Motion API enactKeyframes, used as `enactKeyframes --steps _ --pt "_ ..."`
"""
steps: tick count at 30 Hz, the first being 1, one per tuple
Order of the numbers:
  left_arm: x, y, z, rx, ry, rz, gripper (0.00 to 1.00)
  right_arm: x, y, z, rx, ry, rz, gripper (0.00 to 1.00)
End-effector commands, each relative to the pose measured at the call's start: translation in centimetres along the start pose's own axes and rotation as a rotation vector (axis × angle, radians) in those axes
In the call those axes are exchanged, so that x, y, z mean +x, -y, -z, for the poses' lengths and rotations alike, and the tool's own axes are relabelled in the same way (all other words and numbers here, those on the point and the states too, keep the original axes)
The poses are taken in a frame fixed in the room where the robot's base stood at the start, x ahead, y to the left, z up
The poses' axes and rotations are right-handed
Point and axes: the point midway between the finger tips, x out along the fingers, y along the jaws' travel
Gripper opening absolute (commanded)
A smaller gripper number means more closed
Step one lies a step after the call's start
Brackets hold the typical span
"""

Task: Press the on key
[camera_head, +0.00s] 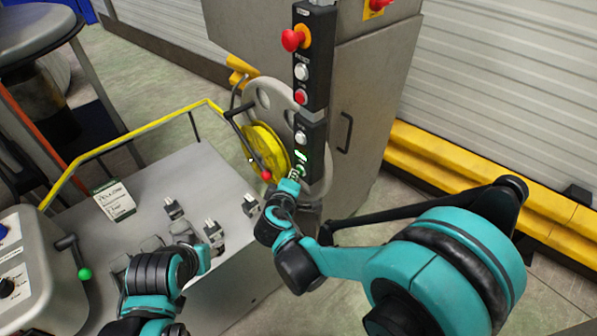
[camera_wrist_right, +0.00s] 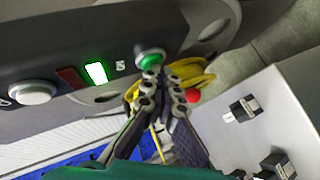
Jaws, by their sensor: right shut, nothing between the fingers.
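The black control box (camera_head: 311,135) on the grey cabinet carries a white button (camera_head: 300,137), a lit green lamp (camera_head: 301,155) and a green button at its lower end. In the right wrist view the round green button (camera_wrist_right: 150,57) sits beside the lit green lamp (camera_wrist_right: 96,73), and the label between them is too small to read. My right gripper (camera_head: 295,175) is shut and empty, its tips at the green button; it also shows in the wrist view (camera_wrist_right: 161,72). I cannot tell whether the tips touch the button. Part of my left arm shows at lower left, without its fingers.
A red mushroom button (camera_head: 293,39) stands out above. A yellow reel (camera_head: 264,148) and a red-knobbed crank (camera_head: 266,175) are close left of my right gripper. Several small grey-black blocks and a label card (camera_head: 114,200) lie on the grey table (camera_head: 200,165).

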Motion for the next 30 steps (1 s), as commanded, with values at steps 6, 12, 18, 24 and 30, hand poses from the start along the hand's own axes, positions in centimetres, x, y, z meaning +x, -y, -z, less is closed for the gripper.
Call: enactKeyframes --steps 6,12,18,24,30 --pt "0.1 0.0 -0.1 0.0 0.0 0.0 0.47 -0.8 0.6 0.6 -0.001 -0.002 0.0 0.0" --pt "0.1 0.0 -0.1 0.0 0.0 0.0 0.47 -1.0 0.7 0.7 0.0 0.0 0.0 0.0" --pt "0.1 0.0 -0.1 0.0 0.0 0.0 0.47 -1.1 0.8 0.8 0.0 -0.001 0.0 0.0" --pt "0.2 0.0 -0.1 0.0 0.0 0.0 0.47 -2.4 1.8 1.8 -0.002 -0.002 0.001 0.0" --pt "0.3 0.0 -0.2 0.0 0.0 0.0 0.47 -3.7 2.8 2.8 -0.002 -0.003 0.001 0.0"
